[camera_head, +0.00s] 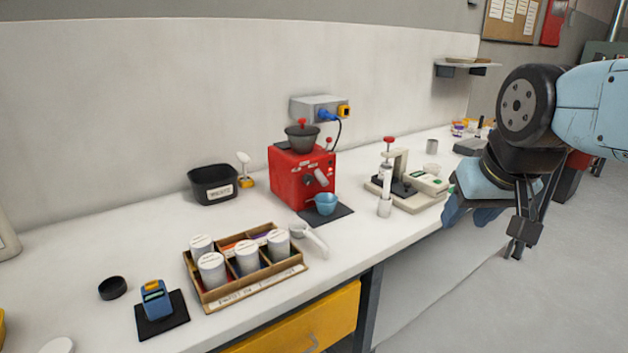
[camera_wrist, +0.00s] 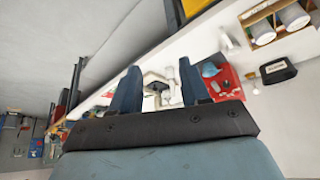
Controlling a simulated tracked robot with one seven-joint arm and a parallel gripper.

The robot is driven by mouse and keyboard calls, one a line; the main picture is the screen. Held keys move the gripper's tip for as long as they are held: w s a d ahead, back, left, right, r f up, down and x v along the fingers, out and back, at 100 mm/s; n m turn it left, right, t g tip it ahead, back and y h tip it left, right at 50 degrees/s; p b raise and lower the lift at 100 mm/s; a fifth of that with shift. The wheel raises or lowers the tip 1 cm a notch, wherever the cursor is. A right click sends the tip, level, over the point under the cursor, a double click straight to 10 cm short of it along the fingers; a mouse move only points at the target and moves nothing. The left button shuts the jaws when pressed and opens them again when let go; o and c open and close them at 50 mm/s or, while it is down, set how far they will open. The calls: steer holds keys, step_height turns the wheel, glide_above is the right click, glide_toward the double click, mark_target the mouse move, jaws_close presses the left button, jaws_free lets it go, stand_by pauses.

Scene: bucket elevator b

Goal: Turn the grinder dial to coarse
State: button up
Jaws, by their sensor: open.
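The red grinder (camera_head: 290,181) stands on the bench against the wall, with a dark hopper on top. A grey knob or dial (camera_head: 321,177) shows on its front face, with small labels above it; I cannot read its setting. A blue cup (camera_head: 326,203) sits in front of the grinder on a dark mat. My gripper (camera_head: 484,220) is at the right, out past the bench's front edge, well apart from the grinder. In the wrist view my gripper (camera_wrist: 160,88) has its two fingers spread with nothing held, and the red grinder (camera_wrist: 226,82) lies beyond the right finger.
A wooden tray (camera_head: 250,289) with several white canisters stands in front of the grinder. A black bin (camera_head: 213,185) is to its left. A press-like device (camera_head: 405,185) and scale stand to its right. A white scoop (camera_head: 309,236) lies near the front edge. The floor at right is clear.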

steer(key=shift+w, duration=0.15)
steer(key=n+t+y, duration=0.4)
steer(key=t+y, duration=0.6)
glide_toward(310, 180)
steer(key=shift+h, duration=0.4)
steer(key=x, duration=0.8)
steer(key=shift+a+r, duration=0.15)
steer(key=shift+a, duration=0.1)
steer(key=shift+c, duration=0.4)
